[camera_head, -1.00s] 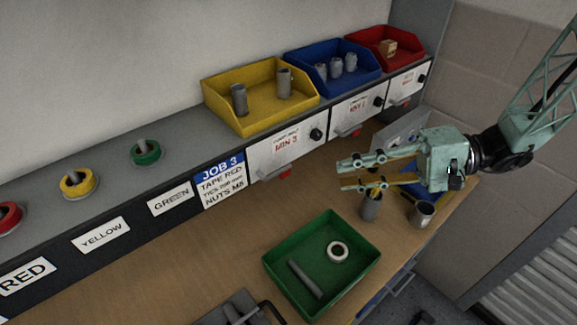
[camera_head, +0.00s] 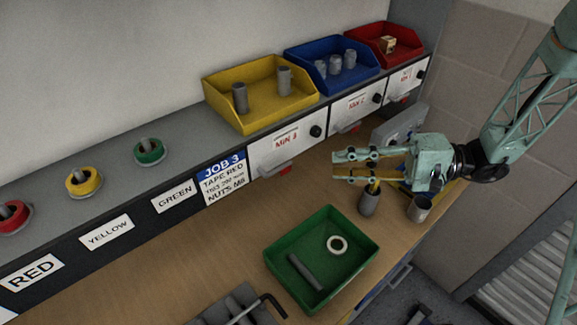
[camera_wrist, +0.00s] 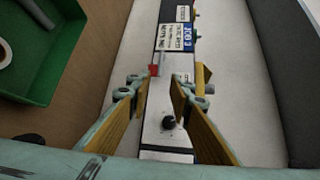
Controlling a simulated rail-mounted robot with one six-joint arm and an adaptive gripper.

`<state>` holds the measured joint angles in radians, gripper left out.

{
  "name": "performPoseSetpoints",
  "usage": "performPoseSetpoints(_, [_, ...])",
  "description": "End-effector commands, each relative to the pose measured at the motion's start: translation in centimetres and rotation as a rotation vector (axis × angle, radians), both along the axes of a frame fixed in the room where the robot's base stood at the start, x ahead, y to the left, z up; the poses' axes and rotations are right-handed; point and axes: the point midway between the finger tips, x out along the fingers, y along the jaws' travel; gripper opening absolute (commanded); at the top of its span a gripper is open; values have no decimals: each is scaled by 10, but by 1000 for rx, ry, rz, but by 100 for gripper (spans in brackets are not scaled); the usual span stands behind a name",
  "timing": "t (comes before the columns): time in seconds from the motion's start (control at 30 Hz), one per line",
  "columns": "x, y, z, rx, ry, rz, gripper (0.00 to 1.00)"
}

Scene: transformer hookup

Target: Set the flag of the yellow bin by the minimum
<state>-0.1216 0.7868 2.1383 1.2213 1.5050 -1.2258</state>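The yellow bin (camera_head: 262,121) stands on the shelf with two grey cylinders (camera_head: 240,98) in it. The white panel below it (camera_head: 262,156) reads what looks like "MIN 3" and has a black knob (camera_head: 316,131). A red flag (camera_head: 284,169) sits low at the panel's bottom edge. In the wrist view the red flag (camera_wrist: 154,70) and the black knob (camera_wrist: 168,122) show between or just beyond the fingers. My gripper (camera_head: 338,165) is open and empty, in front of the shelf and to the right of the flag, apart from it.
A blue bin (camera_head: 340,85) and a red bin (camera_head: 415,48) stand farther right, above similar panels. A green tray (camera_head: 275,262) lies on the bench. A "JOB 3" card (camera_head: 222,180) is left of the panel.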

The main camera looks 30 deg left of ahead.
Motion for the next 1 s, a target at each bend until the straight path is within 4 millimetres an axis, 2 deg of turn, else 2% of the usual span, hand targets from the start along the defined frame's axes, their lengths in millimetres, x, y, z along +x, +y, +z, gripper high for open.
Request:
performPoseSetpoints(0.37, [-8, 16, -2, 0, 0, 1, 20])
performPoseSetpoints(1.0, [-36, 72, -11, 0, 1, 2, 20])
